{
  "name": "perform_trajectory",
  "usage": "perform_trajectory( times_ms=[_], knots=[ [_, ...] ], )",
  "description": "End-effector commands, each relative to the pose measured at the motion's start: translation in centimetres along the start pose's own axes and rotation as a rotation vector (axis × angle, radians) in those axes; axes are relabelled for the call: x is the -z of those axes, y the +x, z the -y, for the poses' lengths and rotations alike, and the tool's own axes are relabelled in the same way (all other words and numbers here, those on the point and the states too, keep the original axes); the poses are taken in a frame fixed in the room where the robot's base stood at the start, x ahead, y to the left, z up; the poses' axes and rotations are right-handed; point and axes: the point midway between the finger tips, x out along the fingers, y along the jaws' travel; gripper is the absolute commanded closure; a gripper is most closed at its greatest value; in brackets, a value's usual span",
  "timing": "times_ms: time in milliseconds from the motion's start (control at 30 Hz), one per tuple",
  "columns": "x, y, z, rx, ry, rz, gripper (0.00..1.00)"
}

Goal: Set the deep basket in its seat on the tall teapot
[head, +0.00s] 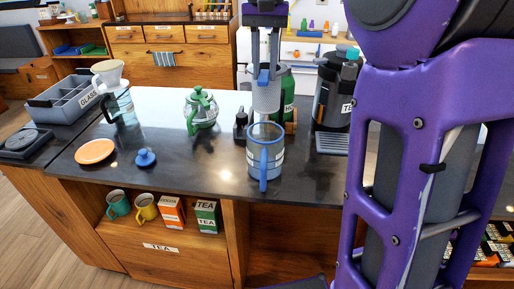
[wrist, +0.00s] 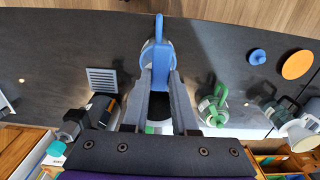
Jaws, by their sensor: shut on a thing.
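The deep basket (head: 266,98) is a grey cylinder with a blue tab, hanging upright from my gripper (head: 264,72). My gripper is shut on the basket's blue tab, which also shows between the fingers in the wrist view (wrist: 161,72). The tall teapot (head: 265,158) is clear with a blue rim and blue handle, standing on the dark counter. Its mouth looks open, just below the basket in the head view; the basket's lower end appears apart from it. In the wrist view the teapot (wrist: 148,52) lies beyond the fingertips, partly hidden by the tab.
A blue lid (head: 146,158) and an orange saucer (head: 95,151) lie to the left. A green teapot (head: 201,110) stands left of the basket. A green canister (head: 288,95) and a coffee machine (head: 333,90) stand behind and right.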

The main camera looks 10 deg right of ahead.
Motion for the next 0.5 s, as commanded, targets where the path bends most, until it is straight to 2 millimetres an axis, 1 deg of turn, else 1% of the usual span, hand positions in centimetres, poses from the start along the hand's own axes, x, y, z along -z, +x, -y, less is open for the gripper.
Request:
perform_trajectory(
  times_ms=[33,100,300,400,500],
  knots=[
    [-0.1,1.3,-0.1,-0.002,0.000,0.005,1.00],
    [-0.1,3.2,-0.1,-0.002,0.001,0.005,1.00],
    [-0.1,8.5,-0.1,-0.001,0.001,0.004,1.00],
    [-0.1,10.4,0.0,0.000,0.000,0.003,1.00],
    [-0.1,11.5,0.0,0.001,0.000,0.001,1.00]
  ],
)
